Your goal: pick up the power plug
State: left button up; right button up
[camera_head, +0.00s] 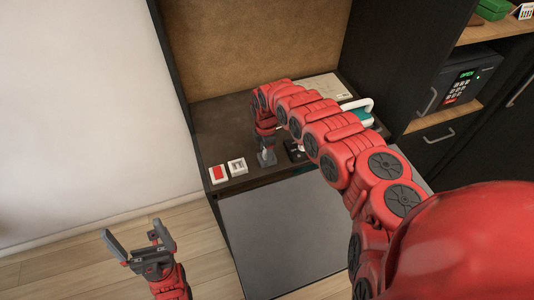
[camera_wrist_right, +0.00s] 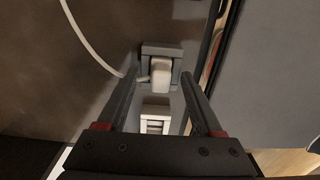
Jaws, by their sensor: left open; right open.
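The power plug (camera_wrist_right: 161,73) appears in the right wrist view as a small pale block against a grey block (camera_wrist_right: 161,49). A thin white cord (camera_wrist_right: 92,47) curves in from the upper left towards it. My right gripper (camera_wrist_right: 159,80) is open, with its fingertips on either side of the plug; I cannot tell whether they touch it. In the head view my right gripper (camera_head: 266,158) points down at the dark counter (camera_head: 205,130), and the plug is hard to make out there. My left gripper (camera_head: 141,247) is open and empty, over the floor left of the counter.
A white socket-like block (camera_head: 237,167) and a red-and-white switch (camera_head: 218,174) sit at the counter's front left. A teal item with a white handle (camera_head: 357,106) and a paper sheet (camera_head: 322,87) lie behind my right arm. A safe (camera_head: 466,82) stands on a shelf at right.

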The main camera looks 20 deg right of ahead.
grip_shut()
jog(key=shift+r, duration=0.1)
dwell(0.5)
